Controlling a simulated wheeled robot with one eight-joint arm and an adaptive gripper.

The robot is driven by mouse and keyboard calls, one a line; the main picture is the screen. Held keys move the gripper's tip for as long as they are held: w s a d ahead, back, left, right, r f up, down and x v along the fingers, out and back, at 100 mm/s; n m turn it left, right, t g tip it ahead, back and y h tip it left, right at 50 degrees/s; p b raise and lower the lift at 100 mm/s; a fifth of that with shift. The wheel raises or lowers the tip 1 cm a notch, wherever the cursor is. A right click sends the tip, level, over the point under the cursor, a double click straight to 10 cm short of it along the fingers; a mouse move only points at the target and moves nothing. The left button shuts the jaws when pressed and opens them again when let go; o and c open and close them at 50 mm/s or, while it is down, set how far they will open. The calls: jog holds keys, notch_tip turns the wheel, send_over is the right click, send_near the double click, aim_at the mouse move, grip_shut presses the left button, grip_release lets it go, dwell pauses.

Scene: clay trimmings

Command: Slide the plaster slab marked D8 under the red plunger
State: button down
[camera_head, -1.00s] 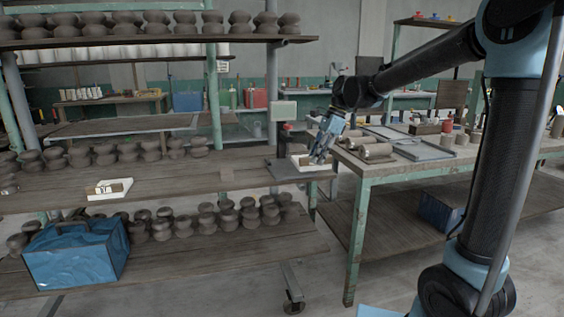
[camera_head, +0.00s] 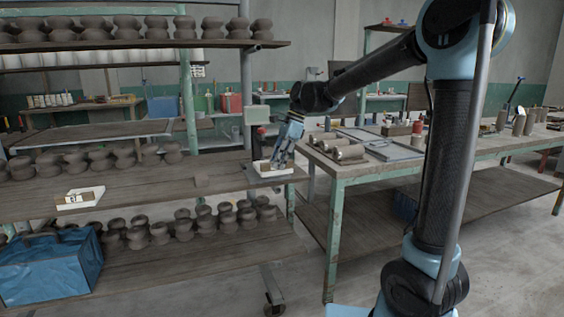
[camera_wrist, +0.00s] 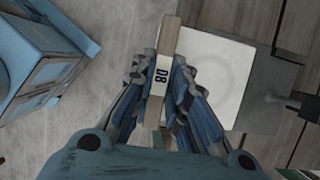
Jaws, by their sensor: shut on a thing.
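A white plaster slab (camera_wrist: 212,78) with a tan edge strip marked D8 (camera_wrist: 161,76) lies flat on a grey plate (camera_wrist: 280,75) in the wrist view. My gripper (camera_wrist: 163,95) is shut on that strip, one finger on each side. In the head view the slab (camera_head: 262,167) is at the right end of the middle shelf, with my gripper (camera_head: 281,160) at its right side. The red plunger (camera_head: 261,131) stands above and slightly left of the slab. I cannot tell whether the slab is fully beneath it.
Another white slab (camera_head: 79,198) with a tan strip lies farther left on the shelf (camera_head: 150,190). Several dark clay pots stand behind it. A workbench (camera_head: 375,172) with rollers and trays stands to the right. A blue bag (camera_head: 50,268) sits on the lower shelf.

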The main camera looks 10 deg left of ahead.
jog(key=shift+w+a+f, duration=0.25)
jog(key=shift+w+f, duration=0.15)
jog(key=shift+f, duration=0.25)
jog(key=shift+w+a+f, duration=0.2)
jog(key=shift+w+f, duration=0.15)
jog(key=shift+f, duration=0.25)
jog(key=shift+w+a+f, duration=0.25)
jog(key=shift+w+f, duration=0.15)
jog(key=shift+f, duration=0.25)
jog(key=shift+w+a+f, duration=0.1)
jog(key=shift+w+a, duration=0.65)
jog(key=shift+w, duration=0.45)
jog(key=shift+w+a+r, duration=0.1)
jog(key=shift+w+a, duration=0.65)
jog(key=shift+w, duration=0.5)
jog(key=shift+w+a+f, duration=0.1)
jog(key=shift+w+a, duration=0.65)
jog(key=shift+w, duration=0.45)
jog(key=shift+w+a, duration=0.35)
jog(key=shift+w, duration=0.1)
jog(key=c, duration=1.5)
grip_release()
